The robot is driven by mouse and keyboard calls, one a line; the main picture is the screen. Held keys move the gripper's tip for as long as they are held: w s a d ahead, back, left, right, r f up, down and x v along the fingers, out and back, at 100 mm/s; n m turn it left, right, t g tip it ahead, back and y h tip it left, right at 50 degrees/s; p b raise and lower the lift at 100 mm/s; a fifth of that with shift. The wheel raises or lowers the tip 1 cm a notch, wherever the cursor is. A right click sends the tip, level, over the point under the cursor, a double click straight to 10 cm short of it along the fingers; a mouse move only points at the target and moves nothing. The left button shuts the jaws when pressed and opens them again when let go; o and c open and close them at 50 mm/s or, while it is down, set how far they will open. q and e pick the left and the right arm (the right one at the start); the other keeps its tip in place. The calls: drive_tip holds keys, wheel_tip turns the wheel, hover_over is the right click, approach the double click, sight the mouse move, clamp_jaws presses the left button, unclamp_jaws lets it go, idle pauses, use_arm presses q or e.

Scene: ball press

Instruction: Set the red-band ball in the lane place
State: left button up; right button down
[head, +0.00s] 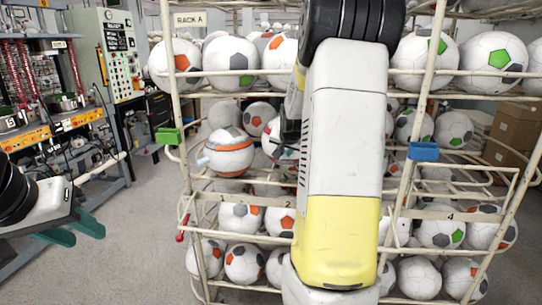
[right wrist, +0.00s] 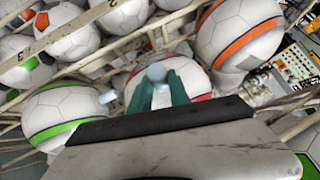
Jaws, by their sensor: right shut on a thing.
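The red-band ball (right wrist: 192,74) is white and shows in the middle of the right wrist view; its red band is partly covered by my fingers. My right gripper (right wrist: 168,90) is shut on its pale knob (right wrist: 156,72). In the head view a part of this ball (head: 272,140) shows left of my right arm, which hides the rest and the fingertips. I cannot tell whether it touches the wire lanes of the rack (head: 505,172). My left gripper (head: 75,230) is open and empty at the far left, away from the rack.
An orange-band ball (head: 229,153) sits in the rack left of the red-band ball. A green-band ball (right wrist: 62,112) lies on its other side in the wrist view. Balls fill the shelves above and below. Blue (head: 423,151) and green (head: 168,136) clips stick out from the posts.

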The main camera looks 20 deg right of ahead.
sight(291, 162)
drive_tip(key=shift+w+d+f, duration=0.1)
drive_tip(key=shift+w+d, duration=0.7)
drive_tip(key=shift+d, duration=0.25)
drive_tip(key=shift+w+d+f, duration=0.1)
drive_tip(key=shift+w+d, duration=0.65)
drive_tip(key=shift+d, duration=0.3)
drive_tip(key=shift+w+f, duration=0.1)
drive_tip(key=shift+f, duration=1.65)
drive_tip(key=shift+f, duration=0.2)
drive_tip(key=c, duration=1.2)
unclamp_jaws()
drive_tip(key=shift+c, duration=0.2)
